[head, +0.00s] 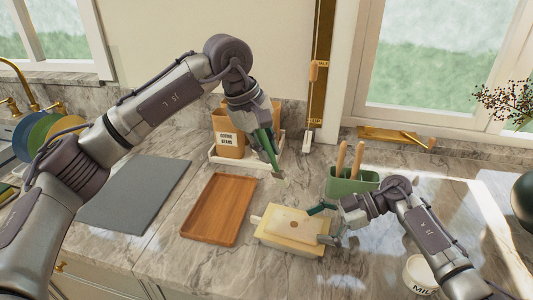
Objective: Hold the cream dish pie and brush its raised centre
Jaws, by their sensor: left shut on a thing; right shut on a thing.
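The cream dish (272,240) with a pale pie (283,221) stands on the marble counter, with a small raised centre on the pie's top. My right gripper (325,225) is shut on the right end of the dish. My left gripper (262,135) is shut on a green brush (268,151), above and behind the dish. The brush slants downward, its tip pointing toward the counter and apart from the pie. The exact grip on the brush is partly hidden by the gripper.
A wooden tray (219,208) lies left of the dish, and a grey mat (137,194) farther left. A green holder (350,184) with wooden handles stands behind my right gripper. A coffee beans canister (228,140) stands at the back. A white milk pot (420,274) is at front right.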

